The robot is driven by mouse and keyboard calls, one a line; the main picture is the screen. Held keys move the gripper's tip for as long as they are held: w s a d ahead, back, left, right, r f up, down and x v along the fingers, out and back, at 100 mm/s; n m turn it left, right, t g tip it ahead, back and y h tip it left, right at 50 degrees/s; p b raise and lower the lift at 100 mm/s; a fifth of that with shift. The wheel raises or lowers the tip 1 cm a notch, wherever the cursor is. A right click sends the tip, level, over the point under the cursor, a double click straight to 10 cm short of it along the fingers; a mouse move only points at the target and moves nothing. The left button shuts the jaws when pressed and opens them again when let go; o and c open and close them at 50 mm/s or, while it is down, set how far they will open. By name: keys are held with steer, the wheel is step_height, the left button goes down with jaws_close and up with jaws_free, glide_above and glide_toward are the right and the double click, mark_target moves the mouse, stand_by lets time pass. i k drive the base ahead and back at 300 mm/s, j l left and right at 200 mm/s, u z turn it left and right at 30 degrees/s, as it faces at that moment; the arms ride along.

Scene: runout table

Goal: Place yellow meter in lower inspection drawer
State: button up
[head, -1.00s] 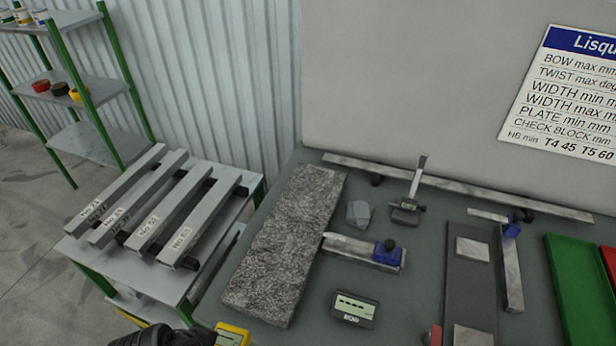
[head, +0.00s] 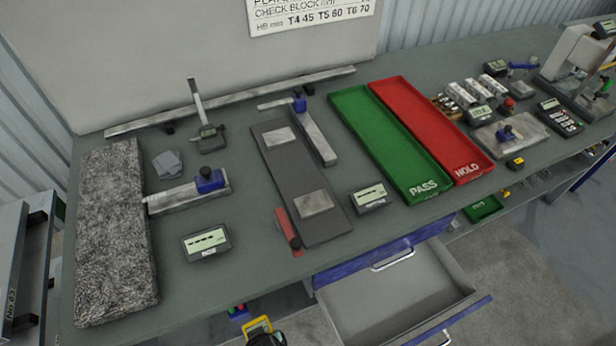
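The yellow meter (head: 258,327) shows at the bottom edge of the head view, in front of the table and left of the open drawer. My gripper (head: 266,338) is a dark shape at the meter's lower side, mostly cut off by the frame. It appears shut on the meter, though its fingers are not clear. The lower inspection drawer (head: 385,291) is pulled out below the table, with a bare grey inside and a blue front. The blue-fronted drawer above it (head: 372,258) is shut.
The table carries a rough granite slab (head: 112,235), a BOW display (head: 206,243), a dark plate (head: 300,190), another display (head: 370,197), a green PASS tray (head: 390,140) and a red HOLD tray (head: 430,125). The table edge lies above the drawer. Open floor (head: 520,265) is at right.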

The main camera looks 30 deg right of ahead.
mark_target(381, 295)
steer(key=k+l, duration=0.1)
steer(key=l, duration=0.35)
steer(key=k+l, duration=0.1)
steer(key=l, duration=0.35)
steer(key=k+l, duration=0.1)
steer(key=l, duration=0.35)
steer(key=k+l, duration=0.1)
steer(key=l, duration=0.35)
steer(key=i+l, duration=0.15)
steer(key=l, duration=0.2)
steer(key=i+l+z, duration=0.1)
steer(key=l, duration=0.25)
steer(key=i, duration=0.1)
